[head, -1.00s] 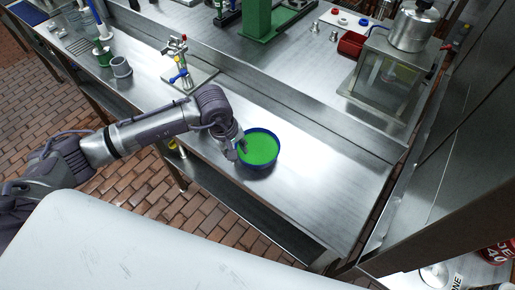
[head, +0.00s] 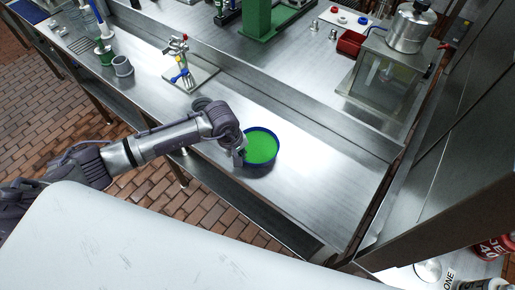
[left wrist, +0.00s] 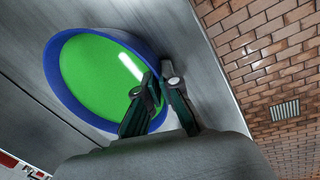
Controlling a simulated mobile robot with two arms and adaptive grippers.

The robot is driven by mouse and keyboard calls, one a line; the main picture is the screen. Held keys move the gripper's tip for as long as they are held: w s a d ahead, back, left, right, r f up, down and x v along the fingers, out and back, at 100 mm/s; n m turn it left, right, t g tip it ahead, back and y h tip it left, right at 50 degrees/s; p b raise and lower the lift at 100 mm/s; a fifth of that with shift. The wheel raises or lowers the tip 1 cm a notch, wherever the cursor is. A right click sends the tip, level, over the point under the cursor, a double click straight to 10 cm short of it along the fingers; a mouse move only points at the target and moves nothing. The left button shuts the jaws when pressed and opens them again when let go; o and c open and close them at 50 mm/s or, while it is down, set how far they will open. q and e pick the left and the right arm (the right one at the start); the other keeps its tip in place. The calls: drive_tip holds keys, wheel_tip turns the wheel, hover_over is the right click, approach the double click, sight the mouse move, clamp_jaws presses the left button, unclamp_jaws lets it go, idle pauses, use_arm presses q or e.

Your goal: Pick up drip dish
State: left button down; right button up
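The drip dish (head: 262,148) is a round blue-rimmed dish with a green inside. It is on the steel bench (head: 325,185), near its front edge. In the left wrist view the dish (left wrist: 100,75) fills the upper left. My left gripper (head: 240,157) is at the dish's left, near rim. In the left wrist view its fingers (left wrist: 161,82) are close together at the tips, with the blue rim between them: one over the green inside, one outside. Whether the dish is lifted cannot be told. My right gripper is not in view.
A valve stand with a blue handle (head: 184,72) and a grey cup (head: 123,66) stand left on the bench. A glass-sided box (head: 383,80) with a metal pot (head: 411,28) is behind right. The bench right of the dish is clear.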

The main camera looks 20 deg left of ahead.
use_arm(q)
drive_tip(key=shift+r, duration=0.1)
idle(0.3)
drive_tip(key=shift+w+r+b, duration=0.1)
drive_tip(key=shift+r+b, duration=0.2)
drive_tip(key=shift+r, duration=0.1)
drive_tip(key=r, duration=0.1)
drive_tip(key=r+b, duration=0.1)
drive_tip(key=d+r+b, duration=0.1)
drive_tip(key=shift+s+d+r, duration=0.1)
drive_tip(key=shift+s+r, duration=0.15)
drive_tip(key=shift+r, duration=0.05)
drive_tip(key=s+d+r+b, duration=0.3)
drive_tip(key=s+d+r, duration=0.2)
drive_tip(key=d, duration=0.4)
drive_tip(key=shift+v, duration=0.8)
drive_tip(key=shift+d, duration=0.15)
